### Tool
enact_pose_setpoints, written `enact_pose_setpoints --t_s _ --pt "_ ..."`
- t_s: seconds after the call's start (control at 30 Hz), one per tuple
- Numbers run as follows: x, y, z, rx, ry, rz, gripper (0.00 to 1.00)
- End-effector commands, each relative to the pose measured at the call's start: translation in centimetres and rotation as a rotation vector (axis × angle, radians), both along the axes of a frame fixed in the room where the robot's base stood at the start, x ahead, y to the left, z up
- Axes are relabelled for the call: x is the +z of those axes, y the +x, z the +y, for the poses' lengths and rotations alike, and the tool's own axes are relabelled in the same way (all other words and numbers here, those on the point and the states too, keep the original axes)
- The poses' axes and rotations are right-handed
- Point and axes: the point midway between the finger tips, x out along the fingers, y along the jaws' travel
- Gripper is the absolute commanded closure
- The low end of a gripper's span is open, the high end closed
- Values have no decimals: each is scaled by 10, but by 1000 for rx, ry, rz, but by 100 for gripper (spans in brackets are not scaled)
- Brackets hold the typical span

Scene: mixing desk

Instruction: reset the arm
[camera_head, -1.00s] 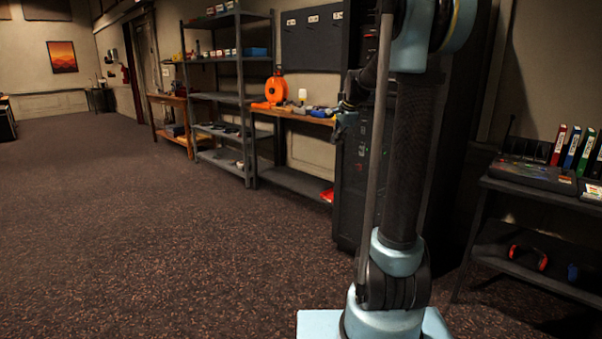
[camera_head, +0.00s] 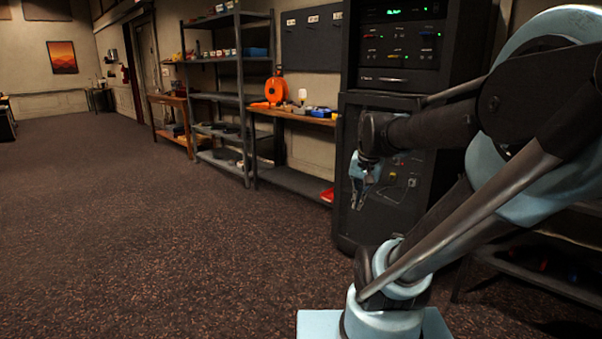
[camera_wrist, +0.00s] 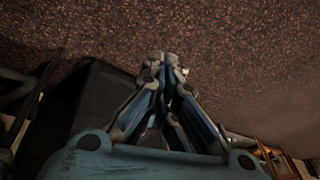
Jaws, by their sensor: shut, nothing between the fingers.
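My gripper (camera_head: 359,203) hangs downward at the end of my arm, in front of the black equipment rack (camera_head: 397,83). In the wrist view my gripper (camera_wrist: 167,62) points at the speckled carpet (camera_wrist: 240,60). Its fingers come together at the tips with nothing between them. My arm is folded, with its elbow at the right of the head view, and it hides part of the rack and most of the desk at the right.
A wooden bench (camera_head: 300,116) with an orange cable reel (camera_head: 276,88) stands left of the rack. Metal shelves (camera_head: 240,100) stand farther left. A low shelf (camera_head: 535,283) is at the right behind my arm. The carpet at left (camera_head: 150,240) is clear.

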Motion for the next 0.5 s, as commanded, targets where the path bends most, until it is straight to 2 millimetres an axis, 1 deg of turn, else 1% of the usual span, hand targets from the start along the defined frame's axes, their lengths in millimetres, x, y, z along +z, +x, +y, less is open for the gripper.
enact_pose_setpoints --t_s 0.03,0.1,0.2,0.3,0.4,0.5 --pt "-11 -16 -1 39 -16 6 100" --pt "-25 -36 -3 99 -42 16 100" --pt "-45 -62 -7 183 -77 28 100" --pt "-64 -84 -9 259 -105 41 100" --pt "-79 -101 -12 317 -128 51 100" --pt "-89 -111 -14 355 -141 59 100"
